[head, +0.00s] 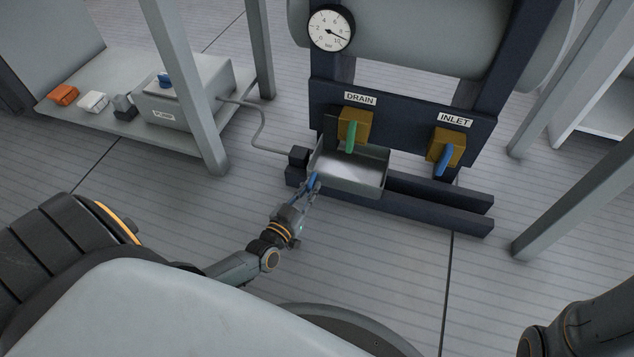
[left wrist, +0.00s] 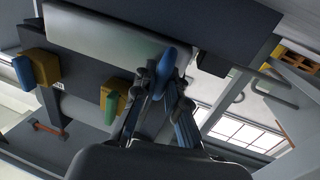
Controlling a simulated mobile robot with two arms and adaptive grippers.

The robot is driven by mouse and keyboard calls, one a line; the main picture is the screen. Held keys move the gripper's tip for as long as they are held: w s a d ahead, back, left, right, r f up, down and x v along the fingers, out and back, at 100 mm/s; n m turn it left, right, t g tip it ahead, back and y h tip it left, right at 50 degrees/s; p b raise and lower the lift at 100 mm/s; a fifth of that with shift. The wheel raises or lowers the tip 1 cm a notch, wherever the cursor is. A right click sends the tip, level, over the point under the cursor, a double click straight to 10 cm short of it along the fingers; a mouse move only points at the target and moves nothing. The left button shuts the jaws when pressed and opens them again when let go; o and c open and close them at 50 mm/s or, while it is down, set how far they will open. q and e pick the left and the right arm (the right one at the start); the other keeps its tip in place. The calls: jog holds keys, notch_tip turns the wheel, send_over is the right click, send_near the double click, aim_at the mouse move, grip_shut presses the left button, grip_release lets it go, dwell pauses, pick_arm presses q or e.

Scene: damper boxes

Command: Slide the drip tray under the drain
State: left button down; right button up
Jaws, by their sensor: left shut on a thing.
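The grey drip tray (head: 372,182) is a shallow open box at the foot of the dark stand. My left gripper (head: 311,188) is shut on its blue handle (head: 315,180) at the tray's front left corner. The handle also shows between the fingers in the left wrist view (left wrist: 166,60). The drain is a yellow valve block (head: 361,124) with a green lever (head: 351,138) below the DRAIN label (head: 360,99). In the head view the lever overlaps the tray's back part. Whether the tray touches the base rails is unclear. My right gripper is out of view.
The INLET valve (head: 441,157) with a blue lever stands to the right. A small black block (head: 299,156) with a cable sits at the tray's left. A low shelf (head: 75,118) holds a grey box (head: 185,92). Open floor lies in front.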

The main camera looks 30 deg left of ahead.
pick_arm(q)
jog(key=shift+w+a+r, duration=0.1)
jog(key=shift+a+r, duration=0.1)
jog(key=shift+r, duration=0.15)
jog(key=c, duration=1.4)
grip_release()
jog(key=shift+a, duration=0.1)
jog(key=shift+s+f, duration=0.1)
jog(key=shift+s, duration=0.1)
jog(key=s, duration=1.1)
jog(key=shift+s+d, duration=0.3)
jog(key=shift+s, duration=0.1)
